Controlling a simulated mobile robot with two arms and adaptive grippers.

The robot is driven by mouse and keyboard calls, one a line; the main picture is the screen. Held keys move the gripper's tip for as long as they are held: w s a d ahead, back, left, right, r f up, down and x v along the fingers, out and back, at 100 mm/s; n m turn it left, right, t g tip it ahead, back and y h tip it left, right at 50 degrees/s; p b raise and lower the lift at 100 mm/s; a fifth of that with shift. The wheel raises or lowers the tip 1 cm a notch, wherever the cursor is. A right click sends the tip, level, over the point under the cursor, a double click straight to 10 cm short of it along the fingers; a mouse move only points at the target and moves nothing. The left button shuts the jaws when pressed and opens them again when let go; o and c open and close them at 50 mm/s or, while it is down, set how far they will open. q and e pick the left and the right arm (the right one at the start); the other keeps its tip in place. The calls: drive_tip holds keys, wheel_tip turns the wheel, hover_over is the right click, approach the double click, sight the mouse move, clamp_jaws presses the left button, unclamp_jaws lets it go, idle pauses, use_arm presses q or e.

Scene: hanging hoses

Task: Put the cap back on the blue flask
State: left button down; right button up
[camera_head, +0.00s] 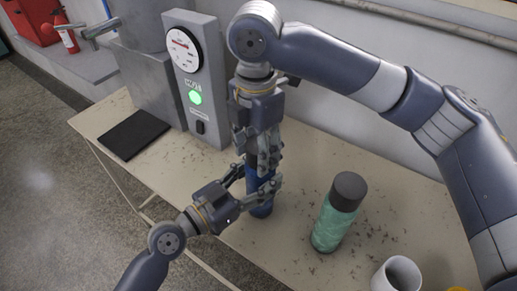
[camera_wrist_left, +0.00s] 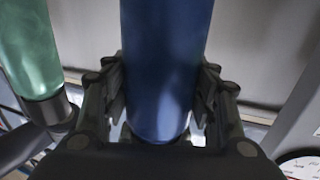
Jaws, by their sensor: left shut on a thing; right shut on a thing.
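The blue flask (camera_head: 262,200) stands upright on the table in the head view. It also fills the middle of the left wrist view (camera_wrist_left: 165,60).
A green flask (camera_head: 332,222) with a dark cap stands to the right. A white mug (camera_head: 397,275) is at the lower right. A grey panel (camera_head: 207,110) with a dial and green light stands behind, beside a black mat (camera_head: 134,134). The table between blue and green flasks is clear.

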drive_tip(key=m, duration=0.6)
drive_tip(key=shift+w+a, duration=0.15)
drive_tip(key=shift+w, duration=0.1)
drive_tip(key=m, duration=0.3)
drive_tip(key=shift+w+m, duration=0.15)
drive_tip(key=shift+m, duration=0.25)
drive_tip(key=m, duration=0.3)
drive_tip(key=shift+w+m, duration=0.15)
drive_tip(key=shift+m, duration=0.25)
drive_tip(key=m, duration=0.4)
drive_tip(key=shift+w, duration=0.15)
drive_tip(key=m, duration=0.3)
drive_tip(key=shift+w+d, duration=0.1)
drive_tip(key=shift+d, duration=0.2)
drive_tip(key=m, duration=0.7)
drive_tip(key=shift+d, duration=0.3)
drive_tip(key=o, duration=1)
drive_tip(key=shift+c, duration=0.2)
